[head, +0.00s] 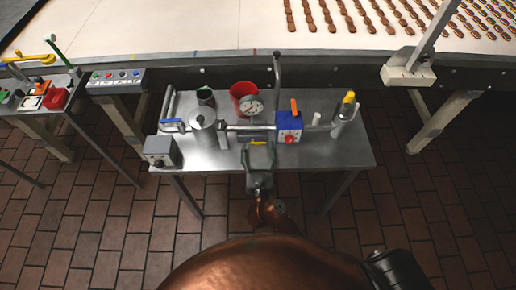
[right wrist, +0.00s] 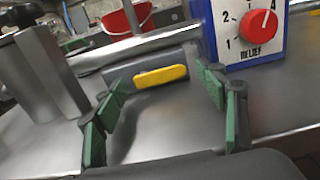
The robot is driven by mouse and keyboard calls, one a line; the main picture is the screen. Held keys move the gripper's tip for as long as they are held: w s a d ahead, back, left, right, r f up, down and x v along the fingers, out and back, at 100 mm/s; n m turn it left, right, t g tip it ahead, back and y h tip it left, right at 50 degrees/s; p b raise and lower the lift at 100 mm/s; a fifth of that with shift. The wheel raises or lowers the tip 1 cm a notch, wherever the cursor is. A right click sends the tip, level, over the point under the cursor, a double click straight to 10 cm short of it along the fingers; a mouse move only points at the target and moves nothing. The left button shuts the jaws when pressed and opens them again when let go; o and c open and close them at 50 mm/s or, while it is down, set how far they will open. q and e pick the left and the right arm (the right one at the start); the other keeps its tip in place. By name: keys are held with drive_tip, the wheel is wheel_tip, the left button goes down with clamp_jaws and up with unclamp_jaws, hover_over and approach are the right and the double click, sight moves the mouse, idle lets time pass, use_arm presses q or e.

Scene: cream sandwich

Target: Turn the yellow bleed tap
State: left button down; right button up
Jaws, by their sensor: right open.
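The yellow bleed tap (right wrist: 160,76) is a short rounded yellow lever on a grey block. In the right wrist view it lies nearly level, its right end slightly higher. In the head view it is a small yellow bar (head: 257,143) at the front middle of the steel bench. My right gripper (head: 258,155) is open just in front of it. In the right wrist view the green-padded fingers (right wrist: 162,98) stand apart on either side of the tap, with nothing held between them. I cannot tell whether either finger touches the block. My left gripper is not in view.
A blue-sided relief box (head: 289,125) with a red knob (right wrist: 258,23) stands close right of the tap. A steel canister (head: 203,127) stands left. A red bucket (head: 243,94) and pressure gauge (head: 252,106) are behind. A grey box (head: 161,151) sits at the bench's left front.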

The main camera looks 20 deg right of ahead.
drive_tip(key=v, duration=1.2)
